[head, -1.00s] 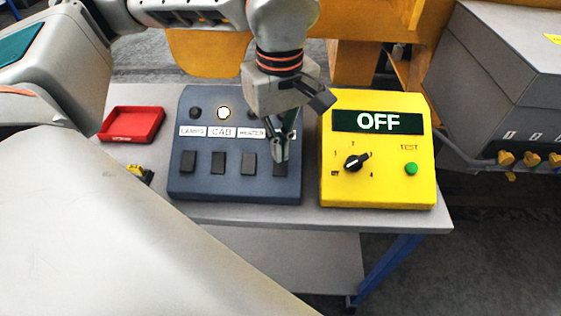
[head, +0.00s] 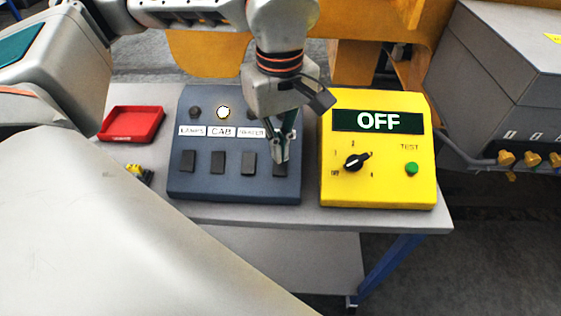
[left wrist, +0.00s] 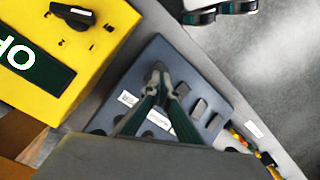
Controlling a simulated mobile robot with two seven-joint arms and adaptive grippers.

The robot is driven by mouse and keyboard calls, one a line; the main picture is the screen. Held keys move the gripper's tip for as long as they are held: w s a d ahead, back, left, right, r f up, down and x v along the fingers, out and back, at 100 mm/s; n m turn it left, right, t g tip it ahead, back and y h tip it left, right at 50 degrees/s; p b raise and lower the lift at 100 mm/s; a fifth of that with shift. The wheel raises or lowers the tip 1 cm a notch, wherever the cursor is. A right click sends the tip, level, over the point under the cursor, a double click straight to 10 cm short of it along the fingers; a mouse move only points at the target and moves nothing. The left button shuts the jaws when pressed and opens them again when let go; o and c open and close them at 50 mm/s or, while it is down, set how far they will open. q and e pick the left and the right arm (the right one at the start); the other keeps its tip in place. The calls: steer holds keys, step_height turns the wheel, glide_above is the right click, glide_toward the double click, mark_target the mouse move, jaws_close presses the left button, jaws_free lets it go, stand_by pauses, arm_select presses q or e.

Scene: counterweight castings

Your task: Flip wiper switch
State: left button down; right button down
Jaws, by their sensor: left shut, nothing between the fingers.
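A blue-grey switch panel (head: 235,190) lies on the table with a row of dark rocker switches. The first three labels read LAMPS, CAB and HEATER; the fourth is hidden by my gripper in the head view. A white label (left wrist: 128,98) shows in the left wrist view, too small to read. The CAB lamp (head: 223,112) is lit; the LAMPS lamp (head: 195,113) is dark. My left gripper (head: 281,157) is shut and empty over the rightmost switch (head: 280,171), its fingertips (left wrist: 159,72) pointing down at it. I cannot tell whether they touch. My right gripper is not in view.
A yellow tester (head: 380,190) reading OFF stands close to the panel's right, with a black knob (head: 356,161) and a green button (head: 411,169). A red tray (head: 131,124) and small yellow-black parts (head: 140,173) lie to the left. The table's front strip is clear.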

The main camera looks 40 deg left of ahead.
mark_target(280, 169)
arm_select(q)
steer(key=shift+f+b, duration=1)
steer(key=shift+f, duration=0.45)
stand_by(0.7)
step_height(280, 169, up, 7)
steer(key=p, duration=0.4)
steer(key=shift+p, duration=0.35)
stand_by(0.7)
